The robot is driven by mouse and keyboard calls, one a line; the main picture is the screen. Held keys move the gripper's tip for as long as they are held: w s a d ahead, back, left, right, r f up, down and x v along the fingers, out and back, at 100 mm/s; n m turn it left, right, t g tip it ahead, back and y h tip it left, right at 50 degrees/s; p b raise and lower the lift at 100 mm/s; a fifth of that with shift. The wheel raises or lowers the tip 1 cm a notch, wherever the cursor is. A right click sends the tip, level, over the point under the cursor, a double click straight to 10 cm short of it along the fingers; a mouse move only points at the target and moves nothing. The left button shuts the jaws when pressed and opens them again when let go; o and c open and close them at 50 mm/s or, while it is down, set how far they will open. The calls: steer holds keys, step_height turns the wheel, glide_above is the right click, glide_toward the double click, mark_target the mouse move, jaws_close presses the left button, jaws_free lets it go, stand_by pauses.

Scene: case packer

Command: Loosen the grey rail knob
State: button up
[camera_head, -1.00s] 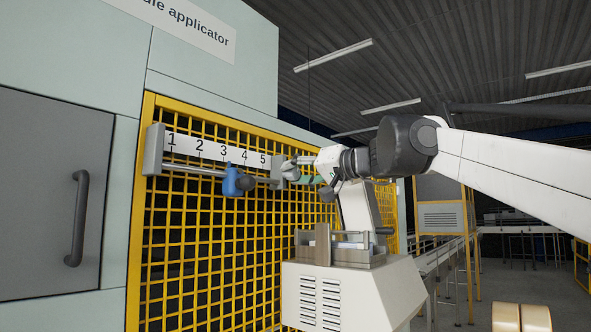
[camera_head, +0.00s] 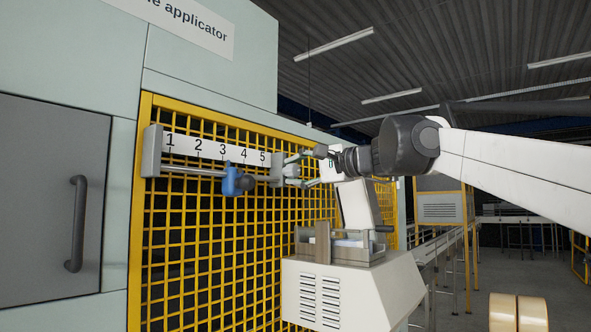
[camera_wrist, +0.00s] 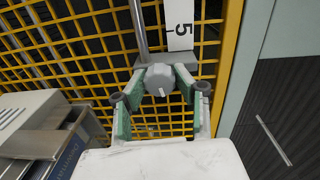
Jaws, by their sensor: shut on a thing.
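The grey rail knob (camera_wrist: 159,79) is in the middle of the wrist view, at the rail end beside the number 5. My gripper (camera_wrist: 160,90) has green-lined fingers with grey tips. It is shut on the knob, with one fingertip on each side. In the head view my gripper (camera_head: 291,165) is at the right end of the numbered rail (camera_head: 195,171), against the grey end block (camera_head: 277,168). The knob is mostly hidden by the fingers there.
A yellow mesh guard (camera_head: 200,260) stands behind the rail. A pale machine box (camera_head: 350,290) with a tray (camera_head: 340,250) on top is below my gripper. A grey door with a handle (camera_head: 77,224) is at the left.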

steer(key=shift+m, duration=1.1)
steer(key=o, duration=1.2)
steer(key=shift+c, duration=0.2)
steer(key=v, duration=1.2)
steer(key=shift+f, duration=0.15)
